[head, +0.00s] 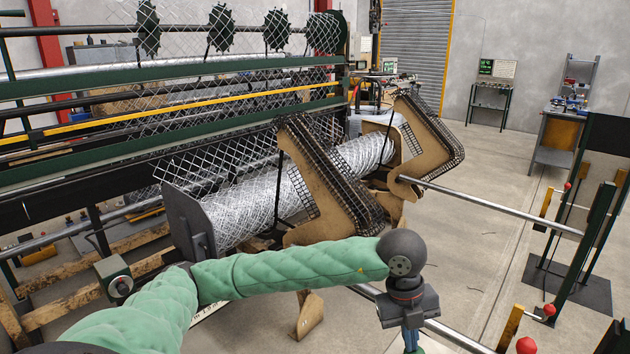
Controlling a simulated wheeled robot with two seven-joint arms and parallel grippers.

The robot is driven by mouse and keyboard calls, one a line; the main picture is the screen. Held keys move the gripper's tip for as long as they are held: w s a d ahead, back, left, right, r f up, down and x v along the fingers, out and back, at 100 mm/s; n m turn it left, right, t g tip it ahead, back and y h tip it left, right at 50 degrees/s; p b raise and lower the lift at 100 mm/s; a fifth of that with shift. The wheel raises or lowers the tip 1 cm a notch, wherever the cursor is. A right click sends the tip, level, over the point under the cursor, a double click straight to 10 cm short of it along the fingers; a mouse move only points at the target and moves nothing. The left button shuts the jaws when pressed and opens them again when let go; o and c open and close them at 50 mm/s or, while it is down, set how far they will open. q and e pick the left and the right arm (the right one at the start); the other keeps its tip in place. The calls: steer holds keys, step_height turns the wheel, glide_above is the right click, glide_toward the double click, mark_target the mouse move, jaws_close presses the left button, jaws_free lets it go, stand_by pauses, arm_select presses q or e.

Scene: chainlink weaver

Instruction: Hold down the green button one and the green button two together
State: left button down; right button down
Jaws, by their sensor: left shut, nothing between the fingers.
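No button can be made out clearly as green in the head view. A small grey-green control box (115,278) with a round pale knob or button on its face sits at the lower left, behind my left arm's green sleeve. Its button colour is too small to tell. My left gripper (411,342) hangs down at the bottom centre, well to the right of that box, and its tips are at the frame's edge. It is shut and empty. My right gripper is not in view.
A weaving machine with a roll of chain-link mesh (260,205) and brown brackets (325,185) fills the left and centre. A steel bar (485,205) runs across the right. Posts with red knobs (526,346) stand at the lower right. Open concrete floor (490,250) lies between.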

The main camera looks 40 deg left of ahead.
arm_select(q)
steer(key=d+v, duration=0.2)
steer(key=v, duration=0.6)
steer(key=shift+r, duration=0.5)
stand_by(0.4)
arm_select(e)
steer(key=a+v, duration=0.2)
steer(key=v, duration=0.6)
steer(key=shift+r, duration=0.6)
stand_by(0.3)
arm_select(q)
steer(key=shift+f, duration=0.1)
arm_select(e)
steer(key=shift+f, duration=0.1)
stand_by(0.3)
